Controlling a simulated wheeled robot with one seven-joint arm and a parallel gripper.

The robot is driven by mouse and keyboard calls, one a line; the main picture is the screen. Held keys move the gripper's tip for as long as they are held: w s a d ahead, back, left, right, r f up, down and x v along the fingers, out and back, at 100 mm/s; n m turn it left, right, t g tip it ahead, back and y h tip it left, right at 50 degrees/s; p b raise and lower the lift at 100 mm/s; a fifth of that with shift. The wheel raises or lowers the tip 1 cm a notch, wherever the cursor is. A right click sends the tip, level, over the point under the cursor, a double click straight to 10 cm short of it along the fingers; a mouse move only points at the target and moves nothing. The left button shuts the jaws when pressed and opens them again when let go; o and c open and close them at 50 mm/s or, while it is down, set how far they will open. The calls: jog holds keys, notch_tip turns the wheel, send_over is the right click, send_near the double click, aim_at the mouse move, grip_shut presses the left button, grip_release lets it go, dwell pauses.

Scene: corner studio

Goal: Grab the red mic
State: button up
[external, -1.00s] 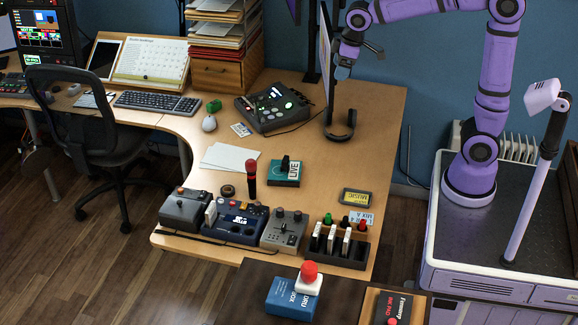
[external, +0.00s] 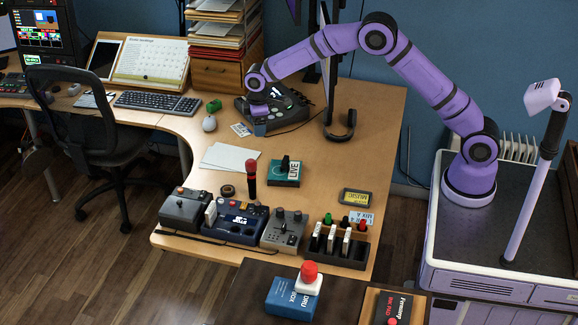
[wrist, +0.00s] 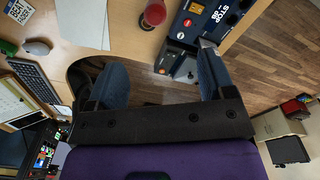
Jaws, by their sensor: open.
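The red mic (external: 250,168) stands upright on the desk, its red head on top and a dark body below, just behind the blue pedal (external: 236,222). In the wrist view, the red mic (wrist: 154,13) shows from above at the top edge, beside the blue pedal (wrist: 196,22). My gripper (wrist: 158,68) is open, its two fingers wide apart with nothing between them. In the external view, my gripper (external: 260,122) is over the black controller area, behind the mic and well apart from it; its fingers are hard to make out there.
White paper sheets (external: 229,158) lie left of the mic and a teal LIVE box (external: 285,174) right of it. Grey pedals (external: 185,208) line the desk's front edge.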

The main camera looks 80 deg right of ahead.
send_over(251, 161)
jog(key=shift+n+g, duration=0.3)
notch_tip(251, 161, down, 9)
jog(key=shift+w+r, duration=0.1)
notch_tip(251, 161, down, 11)
jog(key=shift+d+r, duration=0.1)
jog(key=shift+r, duration=0.05)
jog(key=c, duration=1.1)
jog(key=shift+c, duration=0.2)
